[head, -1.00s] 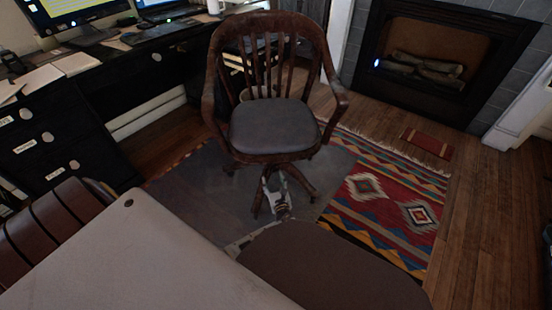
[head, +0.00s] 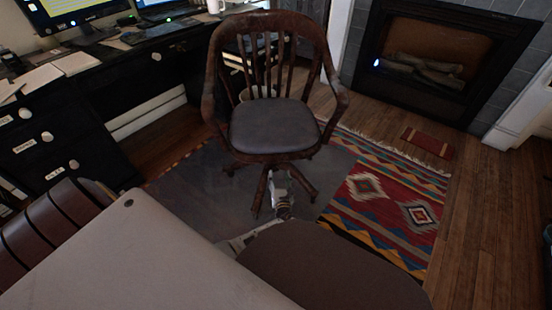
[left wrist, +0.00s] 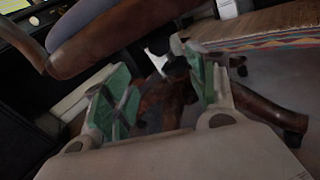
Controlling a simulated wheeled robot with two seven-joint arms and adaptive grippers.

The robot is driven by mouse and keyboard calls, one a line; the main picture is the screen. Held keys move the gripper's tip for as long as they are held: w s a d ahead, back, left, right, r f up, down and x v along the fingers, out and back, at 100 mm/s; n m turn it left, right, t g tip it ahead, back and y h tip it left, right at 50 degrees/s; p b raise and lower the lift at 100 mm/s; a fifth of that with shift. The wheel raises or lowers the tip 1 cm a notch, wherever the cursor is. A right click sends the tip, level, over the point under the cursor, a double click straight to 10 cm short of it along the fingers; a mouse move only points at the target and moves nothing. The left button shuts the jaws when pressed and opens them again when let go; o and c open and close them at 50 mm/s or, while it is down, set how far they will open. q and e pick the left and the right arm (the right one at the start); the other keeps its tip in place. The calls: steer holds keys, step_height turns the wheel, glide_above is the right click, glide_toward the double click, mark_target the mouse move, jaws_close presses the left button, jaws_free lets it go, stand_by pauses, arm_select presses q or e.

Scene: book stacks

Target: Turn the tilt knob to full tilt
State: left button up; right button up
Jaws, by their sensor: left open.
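A wooden swivel armchair (head: 274,130) with a grey seat stands in front of me, upright. My left gripper (head: 279,184) is low at the front of the chair, just below the seat edge and among the base legs; the seat hides part of it. In the left wrist view, my left gripper (left wrist: 161,72) is open, its green-padded fingers apart under the seat (left wrist: 115,38). A small pale metal part (left wrist: 156,61) shows between and beyond the fingers; I cannot tell whether it is the tilt knob. Dark wooden base legs (left wrist: 270,112) lie beyond the fingers. My right gripper is out of view.
A black desk (head: 95,100) with monitors stands at the left. A fireplace (head: 430,65) is at the back right. A patterned rug (head: 385,205) lies right of the chair, with bare wood floor (head: 490,215) beyond it.

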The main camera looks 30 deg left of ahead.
arm_select(q)
steer(key=b+x, duration=0.5)
steer(key=x, duration=0.8)
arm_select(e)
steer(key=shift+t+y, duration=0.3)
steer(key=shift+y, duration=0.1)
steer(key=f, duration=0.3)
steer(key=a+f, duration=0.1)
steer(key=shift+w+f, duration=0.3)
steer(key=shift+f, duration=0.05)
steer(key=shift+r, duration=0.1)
arm_select(q)
steer(key=shift+s, duration=0.1)
steer(key=c, duration=1)
steer(key=shift+c, duration=0.2)
steer(key=shift+d+n, duration=0.1)
steer(key=shift+n, duration=0.4)
